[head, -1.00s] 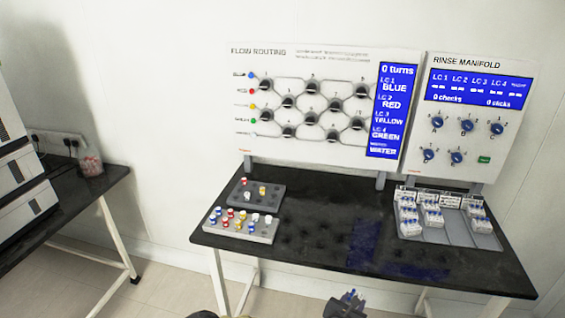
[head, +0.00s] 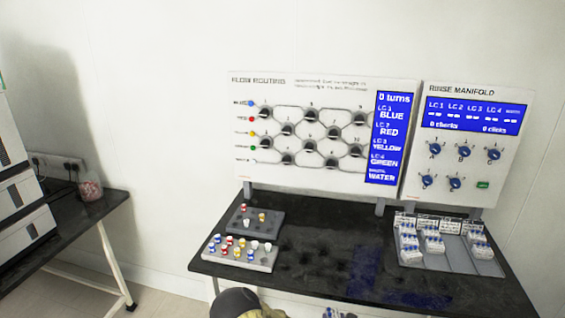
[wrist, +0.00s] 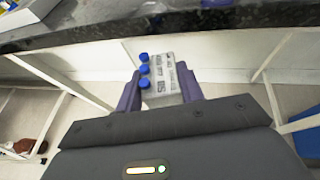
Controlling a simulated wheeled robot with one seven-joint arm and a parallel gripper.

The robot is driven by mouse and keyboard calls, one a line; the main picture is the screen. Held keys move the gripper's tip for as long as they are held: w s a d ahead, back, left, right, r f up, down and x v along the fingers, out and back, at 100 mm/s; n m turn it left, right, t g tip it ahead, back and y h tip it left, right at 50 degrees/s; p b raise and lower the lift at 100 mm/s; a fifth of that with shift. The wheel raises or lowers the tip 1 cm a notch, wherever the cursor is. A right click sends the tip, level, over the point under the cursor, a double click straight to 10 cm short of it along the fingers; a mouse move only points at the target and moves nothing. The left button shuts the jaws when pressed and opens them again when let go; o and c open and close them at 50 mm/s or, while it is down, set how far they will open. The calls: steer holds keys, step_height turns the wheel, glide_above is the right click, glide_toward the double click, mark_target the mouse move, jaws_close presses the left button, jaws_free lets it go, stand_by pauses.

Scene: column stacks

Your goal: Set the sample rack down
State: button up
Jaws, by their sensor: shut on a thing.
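My gripper (wrist: 163,92) is shut on the sample rack (wrist: 172,80), a small white labelled block with blue-capped vials along its left side in the wrist view. Its purple fingers press on both sides of the rack. The rack is held in front of the dark table's edge (wrist: 190,28), over the floor, not on the table top.
A grey tray (head: 456,257) at the table's right holds several similar white racks, with bare lanes in front. Two grey cap holders (head: 266,213) stand at the left. Two panels (head: 468,140) rise behind. Another bench (head: 60,216) stands left.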

steer(key=s+f, duration=0.4)
steer(key=f, duration=0.1)
steer(key=shift+s+f, duration=0.15)
steer(key=shift+f, duration=0.1)
stand_by(1.7)
